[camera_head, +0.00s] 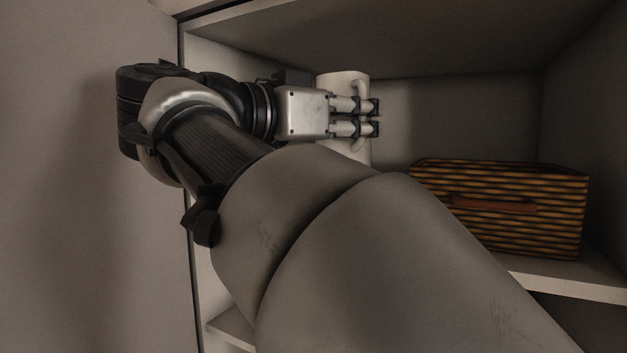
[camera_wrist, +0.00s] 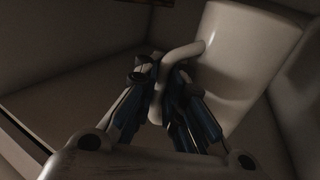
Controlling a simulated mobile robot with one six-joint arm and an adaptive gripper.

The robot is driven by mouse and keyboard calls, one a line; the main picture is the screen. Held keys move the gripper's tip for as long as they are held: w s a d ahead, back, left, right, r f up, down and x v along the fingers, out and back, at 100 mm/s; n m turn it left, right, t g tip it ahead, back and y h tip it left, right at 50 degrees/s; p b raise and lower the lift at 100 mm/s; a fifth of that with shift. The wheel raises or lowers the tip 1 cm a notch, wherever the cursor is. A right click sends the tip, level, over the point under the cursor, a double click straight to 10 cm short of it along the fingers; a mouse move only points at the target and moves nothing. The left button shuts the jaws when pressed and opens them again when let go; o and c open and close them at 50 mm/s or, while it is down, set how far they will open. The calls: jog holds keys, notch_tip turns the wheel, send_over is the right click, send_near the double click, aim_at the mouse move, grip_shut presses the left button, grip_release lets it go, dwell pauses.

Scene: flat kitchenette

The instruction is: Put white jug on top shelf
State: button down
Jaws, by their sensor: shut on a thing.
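The white jug (camera_head: 342,83) is upright inside the shelf unit, at the left of the upper compartment in the head view. It also shows large at the upper right of the wrist view (camera_wrist: 245,60). My gripper (camera_head: 376,118) is shut on the jug's handle, and its fingers (camera_wrist: 165,98) close around the handle in the wrist view. The shelf board (camera_head: 570,277) forms the floor of this compartment. My arm hides the jug's lower part and the board below it, so I cannot tell whether the jug touches the shelf.
A brown woven basket (camera_head: 500,208) stands on the same shelf to the right of the jug. The unit's ceiling panel (camera_head: 420,35) is close above the jug. The left side wall (camera_head: 215,65) is close to my gripper. A lower shelf (camera_head: 230,330) shows beneath.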

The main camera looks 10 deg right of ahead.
notch_tip(320, 180, down, 7)
jog(key=shift+f+b, duration=0.15)
jog(key=shift+b, duration=0.55)
jog(key=c, duration=2.2)
grip_release()
jog(key=shift+f, duration=0.2)
jog(key=o, duration=0.5)
jog(key=shift+r, duration=0.15)
jog(key=v, duration=0.7)
jog(key=shift+a+b, duration=0.2)
jog(key=shift+b, duration=0.15)
